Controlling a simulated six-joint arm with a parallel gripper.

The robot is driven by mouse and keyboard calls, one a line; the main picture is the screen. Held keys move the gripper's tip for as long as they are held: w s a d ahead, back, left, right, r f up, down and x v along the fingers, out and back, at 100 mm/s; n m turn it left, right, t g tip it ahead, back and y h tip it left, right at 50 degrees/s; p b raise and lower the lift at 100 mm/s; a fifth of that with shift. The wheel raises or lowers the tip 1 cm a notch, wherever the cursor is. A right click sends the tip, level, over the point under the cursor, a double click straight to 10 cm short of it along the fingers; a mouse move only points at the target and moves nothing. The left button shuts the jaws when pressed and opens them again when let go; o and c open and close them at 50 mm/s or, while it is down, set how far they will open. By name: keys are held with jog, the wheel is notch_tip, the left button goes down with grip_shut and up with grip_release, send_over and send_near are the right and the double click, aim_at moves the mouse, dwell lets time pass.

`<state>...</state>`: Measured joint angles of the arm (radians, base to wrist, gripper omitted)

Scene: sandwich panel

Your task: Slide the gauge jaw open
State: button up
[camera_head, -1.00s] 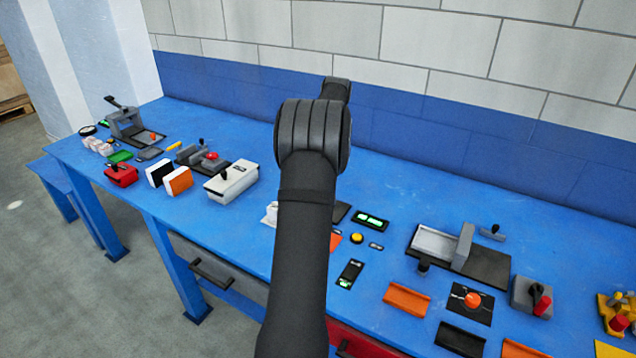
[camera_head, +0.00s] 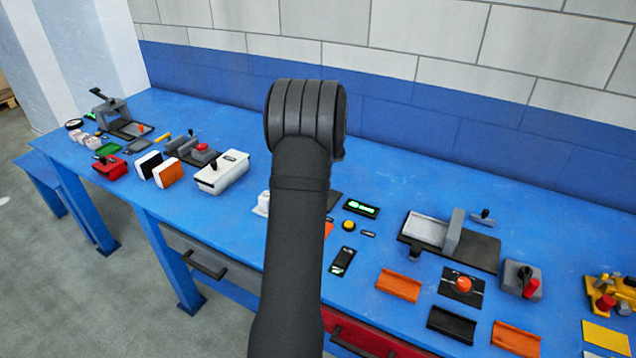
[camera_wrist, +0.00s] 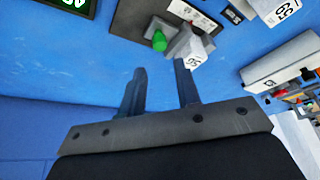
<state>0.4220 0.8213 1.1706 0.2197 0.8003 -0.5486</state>
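In the wrist view a gauge sits on a dark base (camera_wrist: 133,18), with a green knob (camera_wrist: 160,40) and a grey jaw block (camera_wrist: 182,42) beside it. A white face marked "50" (camera_wrist: 194,60) is at the block's near end. My gripper (camera_wrist: 160,68) is open and empty, its two fingers apart and pointing toward the knob and block. Whether it touches them is not clear. In the head view my arm hides the gripper and most of the gauge; only a dark plate edge (camera_head: 334,201) shows beside the arm.
A green-lit display (camera_head: 362,209) lies right of my arm; it also shows in the wrist view (camera_wrist: 75,5). A white box (camera_head: 222,174) stands to the left, a grey vise-like fixture (camera_head: 452,235) to the right. Bare blue bench lies behind, before the wall.

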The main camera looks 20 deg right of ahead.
jog(key=x, duration=0.8)
jog(key=shift+w+f, duration=0.1)
jog(key=shift+f, duration=0.05)
grip_shut()
